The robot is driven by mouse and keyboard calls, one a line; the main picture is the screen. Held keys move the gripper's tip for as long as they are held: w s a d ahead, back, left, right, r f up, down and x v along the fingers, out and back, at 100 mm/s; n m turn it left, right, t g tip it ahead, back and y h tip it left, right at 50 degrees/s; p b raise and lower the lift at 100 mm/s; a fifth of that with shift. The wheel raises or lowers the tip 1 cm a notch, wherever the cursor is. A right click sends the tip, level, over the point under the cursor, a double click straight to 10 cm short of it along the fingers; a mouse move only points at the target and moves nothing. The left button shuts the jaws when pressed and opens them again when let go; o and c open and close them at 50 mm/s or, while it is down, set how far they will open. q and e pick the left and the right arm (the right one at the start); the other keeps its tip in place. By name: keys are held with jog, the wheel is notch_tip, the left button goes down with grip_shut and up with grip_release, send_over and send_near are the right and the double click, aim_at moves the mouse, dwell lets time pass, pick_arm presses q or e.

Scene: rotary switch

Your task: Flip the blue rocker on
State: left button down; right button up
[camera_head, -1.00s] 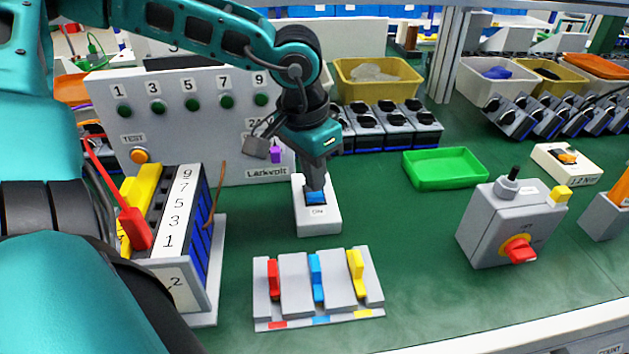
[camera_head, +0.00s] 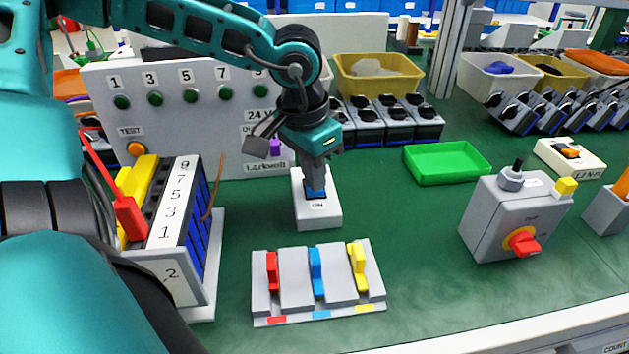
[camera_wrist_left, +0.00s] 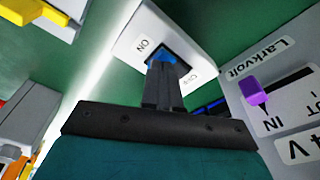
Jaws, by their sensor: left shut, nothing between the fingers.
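The blue rocker (camera_head: 315,192) sits in a white switch box (camera_head: 318,214) on the green bench, with an ON label on its near side. My left gripper (camera_head: 317,188) is shut and empty, pointing down with its fingertips at the rocker, seemingly touching it. In the left wrist view the fingers (camera_wrist_left: 162,75) reach the blue rocker (camera_wrist_left: 158,56), between the ON and OFF labels of the white box (camera_wrist_left: 150,25). The fingers hide part of the rocker, so I cannot tell its tilt surely. My right gripper is not in view.
A grey panel (camera_head: 190,85) stands behind the switch. A base with red, blue and yellow levers (camera_head: 318,285) lies in front. A numbered block (camera_head: 175,235) stands left. A green tray (camera_head: 447,163) and a grey box with red knob (camera_head: 510,225) are right.

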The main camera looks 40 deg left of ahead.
pick_arm(q)
notch_tip(320, 180, up, 7)
jog(key=p, duration=0.4)
jog(key=shift+f+p, duration=0.1)
jog(key=shift+p, duration=0.25)
dwell(0.8)
